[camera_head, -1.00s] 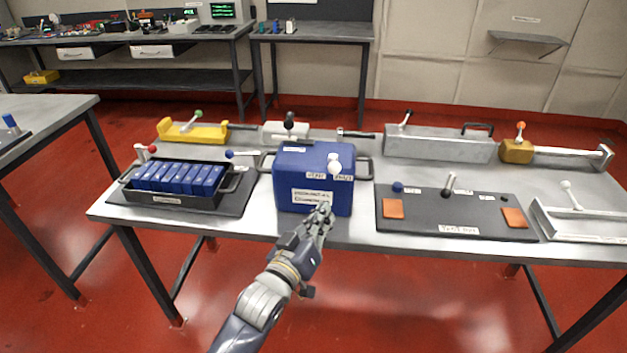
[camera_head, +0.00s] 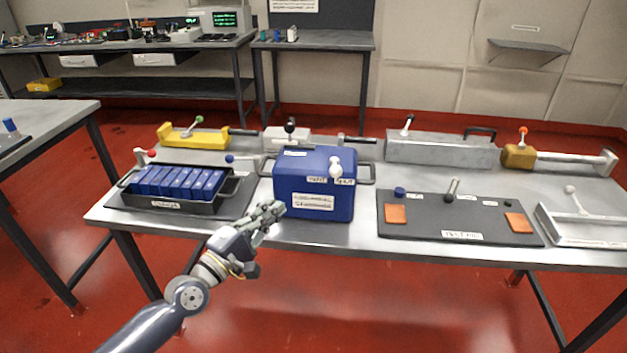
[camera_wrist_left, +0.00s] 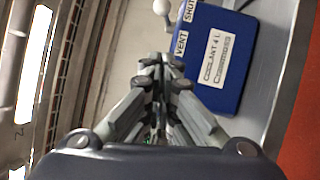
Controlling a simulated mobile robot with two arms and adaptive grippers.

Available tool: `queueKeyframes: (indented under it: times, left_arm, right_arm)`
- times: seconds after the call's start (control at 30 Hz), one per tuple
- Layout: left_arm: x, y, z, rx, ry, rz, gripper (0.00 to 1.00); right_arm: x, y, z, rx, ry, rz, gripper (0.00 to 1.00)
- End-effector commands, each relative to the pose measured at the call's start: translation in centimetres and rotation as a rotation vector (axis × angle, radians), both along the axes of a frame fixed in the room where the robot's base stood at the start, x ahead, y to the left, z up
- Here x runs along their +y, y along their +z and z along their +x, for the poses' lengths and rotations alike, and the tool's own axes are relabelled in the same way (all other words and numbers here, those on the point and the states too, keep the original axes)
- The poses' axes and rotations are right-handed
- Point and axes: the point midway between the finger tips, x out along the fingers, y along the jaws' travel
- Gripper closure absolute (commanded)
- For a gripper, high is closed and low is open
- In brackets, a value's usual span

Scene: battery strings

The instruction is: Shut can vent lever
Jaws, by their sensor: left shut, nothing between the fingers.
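The blue coolant can (camera_head: 290,190) stands on the table in the head view, with labels on its front and top. Its white-knobbed vent lever (camera_head: 335,170) sits at the top right, at the label on the right. In the left wrist view the can (camera_wrist_left: 215,85) lies right of the fingers, with VENT and SHUT labels, and the white knob (camera_wrist_left: 163,8) shows at the top. My left gripper (camera_head: 274,208) is shut and empty, just left of the can's lower front. I cannot tell if it touches the can. My right gripper is not in view.
A black tray of blue cells (camera_head: 232,196) stands left of the can. A dark test board (camera_head: 420,222) with orange pads lies to the right. Behind are a yellow tool (camera_head: 190,138) and a grey box (camera_head: 440,150). The table's front edge is clear.

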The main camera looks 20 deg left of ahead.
Motion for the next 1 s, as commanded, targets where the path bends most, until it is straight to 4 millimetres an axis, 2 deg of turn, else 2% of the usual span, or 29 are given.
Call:
queueKeyframes:
  times: [0.17,0.67,0.7,0.8,1.0]
  left_arm:
    - [-0.5,0.6,1.9,-0.004,0.001,-0.001,1.00]
    - [-2.6,1.5,9.3,-0.003,0.000,0.003,1.00]
    - [-3.0,1.9,9.6,-0.003,-0.001,0.002,1.00]
    - [-4.4,2.2,10.2,-0.001,-0.002,-0.001,1.00]
    - [-5.8,2.2,11.0,-0.001,-0.001,0.002,1.00]
  right_arm:
    - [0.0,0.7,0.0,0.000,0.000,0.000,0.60]
    - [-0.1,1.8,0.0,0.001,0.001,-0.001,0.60]
    - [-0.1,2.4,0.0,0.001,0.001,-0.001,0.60]
    - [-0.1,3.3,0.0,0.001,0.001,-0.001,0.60]
    - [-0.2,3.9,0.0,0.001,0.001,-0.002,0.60]
